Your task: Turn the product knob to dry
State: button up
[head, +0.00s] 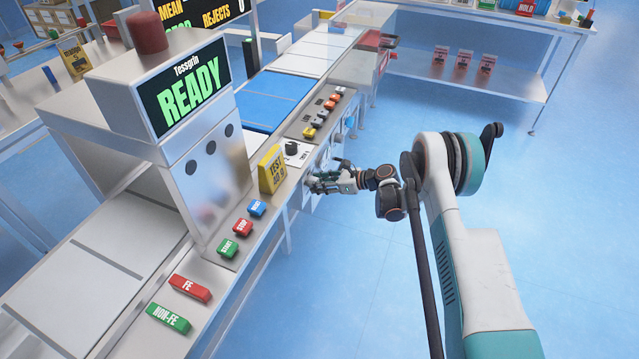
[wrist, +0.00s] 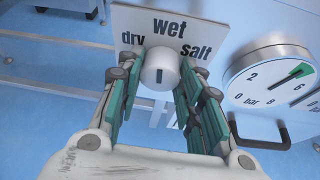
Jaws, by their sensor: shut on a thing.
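The product knob (wrist: 160,64) is a white cylinder on a white label plate (wrist: 190,18) in the wrist view. The plate reads "dry" at left, "wet" at top and "salt" at right. A short dark mark on the knob stands upright in the picture, in line with "wet". My gripper (wrist: 157,82) is shut on the knob, with a green-padded finger on its left and right sides. In the head view my gripper (head: 322,182) is at the front side of the machine, and it hides the knob there.
A round gauge (wrist: 268,76) and a black handle (wrist: 262,136) are close right of the knob. In the head view, coloured buttons (head: 242,226), a yellow test block (head: 271,170) and a black dial (head: 291,148) line the machine's edge. The floor at right is clear.

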jog(key=n+t, duration=0.1)
jog(key=n, duration=0.1)
jog(key=n+t, duration=0.2)
jog(key=n, duration=0.1)
jog(key=n+t+h, duration=0.1)
jog(key=n, duration=0.1)
jog(key=shift+s+a+f+t, duration=0.1)
jog(key=shift+s+f+t, duration=0.05)
jog(key=shift+s+t, duration=0.2)
jog(key=shift+n+t, duration=0.25)
jog(key=shift+n, duration=0.15)
dwell(0.4)
jog(key=o, duration=1.1)
jog(key=shift+c, duration=0.2)
jog(key=shift+w, duration=0.1)
